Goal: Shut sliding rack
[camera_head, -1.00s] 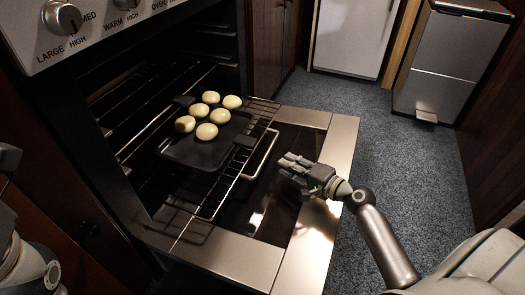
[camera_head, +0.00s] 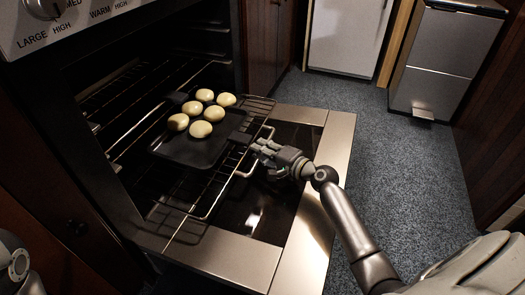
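The sliding rack (camera_head: 212,199) is a wire oven rack, pulled partly out over the lowered oven door (camera_head: 312,225). A dark baking tray (camera_head: 188,150) with several pale round buns (camera_head: 201,129) rests on it. My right gripper (camera_head: 255,150) is at the rack's front edge, beside the bent front wire and close to the tray's right handle. Whether it touches the rack, and whether its fingers are open or shut, I cannot tell. My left arm shows only as a piece at the lower left edge; its gripper is out of view.
The oven cavity (camera_head: 118,100) is open at the left, with side rails inside. The open door juts over the blue-grey carpet (camera_head: 405,180). A metal bin (camera_head: 440,62) and a white appliance (camera_head: 345,38) stand at the back.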

